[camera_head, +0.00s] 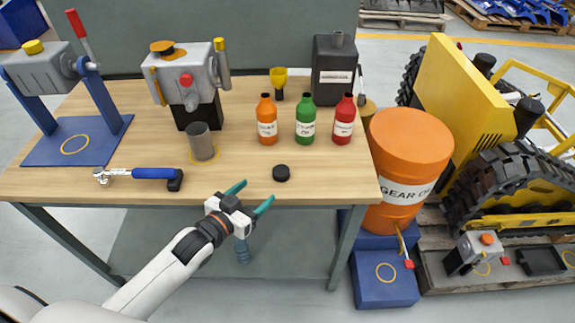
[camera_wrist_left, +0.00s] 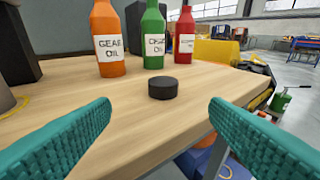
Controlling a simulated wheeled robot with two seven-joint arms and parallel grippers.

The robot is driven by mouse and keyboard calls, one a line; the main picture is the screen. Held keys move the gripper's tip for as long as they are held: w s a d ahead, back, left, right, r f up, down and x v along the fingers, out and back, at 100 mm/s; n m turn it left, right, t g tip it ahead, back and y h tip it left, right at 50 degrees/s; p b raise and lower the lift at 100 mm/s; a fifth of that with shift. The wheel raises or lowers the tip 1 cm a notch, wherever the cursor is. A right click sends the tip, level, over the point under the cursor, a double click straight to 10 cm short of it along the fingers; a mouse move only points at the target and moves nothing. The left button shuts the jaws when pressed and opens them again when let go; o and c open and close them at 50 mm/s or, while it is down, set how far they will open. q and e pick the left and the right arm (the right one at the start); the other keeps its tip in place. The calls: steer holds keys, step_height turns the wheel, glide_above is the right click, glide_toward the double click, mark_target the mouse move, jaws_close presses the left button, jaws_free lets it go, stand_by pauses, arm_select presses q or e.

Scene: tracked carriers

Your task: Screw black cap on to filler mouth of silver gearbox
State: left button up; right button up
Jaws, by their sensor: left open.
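The black cap (camera_head: 281,173) is a short round disc lying flat on the wooden table near its front edge. It also shows in the left wrist view (camera_wrist_left: 162,89), centred beyond the fingers. My left gripper (camera_head: 250,196) is open and empty, just left of and in front of the cap, not touching it. A silver gearbox (camera_head: 188,77) stands on a black base at the back of the table, with an orange piece on top and a red knob in front. Another grey gearbox (camera_head: 36,75) with a yellow top piece sits on a blue stand. I cannot tell which opening is the filler mouth.
Orange (camera_head: 267,125), green (camera_head: 305,122) and red (camera_head: 343,123) bottles stand behind the cap. A grey cup (camera_head: 201,144) and a blue-handled tool (camera_head: 152,173) lie to the left. An orange drum (camera_head: 408,150) stands beyond the right table edge. Table around the cap is clear.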

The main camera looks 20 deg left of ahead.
mark_target(278, 174)
arm_select(q)
steer(key=shift+r+x, duration=0.25)
steer(key=shift+x, duration=0.9)
steer(key=x, duration=0.4)
steer(key=shift+f, duration=0.15)
steer(key=shift+w+d, duration=0.15)
steer(key=shift+w, duration=0.15)
steer(key=x, duration=0.4)
steer(key=shift+w+d+p, duration=0.3)
steer(key=shift+p, duration=0.05)
steer(key=shift+s, duration=0.1)
arm_select(e)
steer(key=shift+a+r, duration=0.25)
steer(key=shift+r, duration=0.25)
arm_select(q)
steer(key=c, duration=1)
arm_select(e)
steer(key=shift+d, duration=0.2)
